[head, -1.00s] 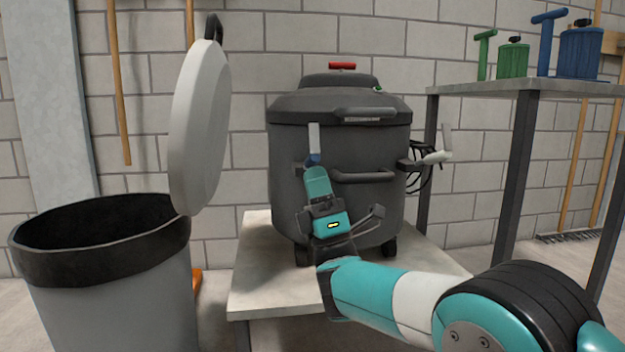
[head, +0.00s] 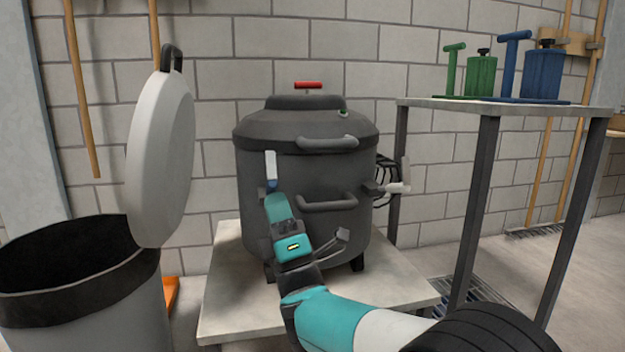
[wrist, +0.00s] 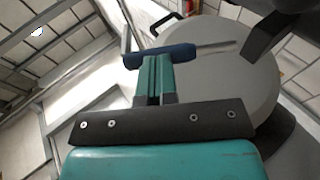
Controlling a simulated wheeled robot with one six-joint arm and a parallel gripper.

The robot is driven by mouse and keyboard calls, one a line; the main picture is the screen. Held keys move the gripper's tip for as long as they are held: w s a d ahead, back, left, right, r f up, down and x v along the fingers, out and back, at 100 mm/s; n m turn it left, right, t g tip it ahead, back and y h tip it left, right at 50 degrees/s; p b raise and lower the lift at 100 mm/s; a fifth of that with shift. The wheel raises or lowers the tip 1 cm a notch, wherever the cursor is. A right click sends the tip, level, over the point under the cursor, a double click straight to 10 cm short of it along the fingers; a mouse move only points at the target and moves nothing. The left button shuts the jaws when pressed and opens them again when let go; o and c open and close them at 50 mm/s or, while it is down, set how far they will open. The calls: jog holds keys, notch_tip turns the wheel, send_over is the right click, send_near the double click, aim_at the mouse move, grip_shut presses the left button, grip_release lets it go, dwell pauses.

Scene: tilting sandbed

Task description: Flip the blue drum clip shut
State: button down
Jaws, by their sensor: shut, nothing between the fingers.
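The dark grey drum (head: 310,225) stands on a low pale platform. On its left front, a blue clip part (head: 272,184) shows with a light grey upright plate (head: 271,164) above it, close to the drum wall. My teal gripper (head: 273,197) is shut and empty, just below the blue part in the head view. A second clip with a pale lever (head: 397,187) juts from the drum's right side.
The platform (head: 225,305) has bare room at its front left. A bin (head: 130,285) with its raised grey lid (head: 160,160) stands close on the left. A tall table (head: 590,110) with green and blue pump-like items stands at right.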

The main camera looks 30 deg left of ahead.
aim_at(275, 190)
jog(key=w+d+r+m+t+h+p, duration=0.1)
jog(key=w+d+r+h+p, duration=0.1)
jog(key=w+r+h+p, duration=0.15)
jog(key=shift+m+g+h, duration=0.55)
jog(key=shift+m+g, duration=0.05)
jog(key=shift+m, duration=0.2)
jog(key=s+a+p, duration=0.2)
jog(key=p, duration=0.1)
jog(key=s+a+p, duration=0.1)
jog(key=p, duration=0.1)
jog(key=shift+s+r, duration=0.1)
jog(key=shift+r, duration=0.2)
jog(key=h+p, duration=0.1)
jog(key=p, duration=0.4)
jog(key=shift+w+r+m, duration=0.3)
jog(key=shift+r, duration=0.1)
jog(key=shift+w+f+h, duration=0.15)
jog(key=shift+f+h, duration=0.25)
jog(key=shift+f, duration=0.25)
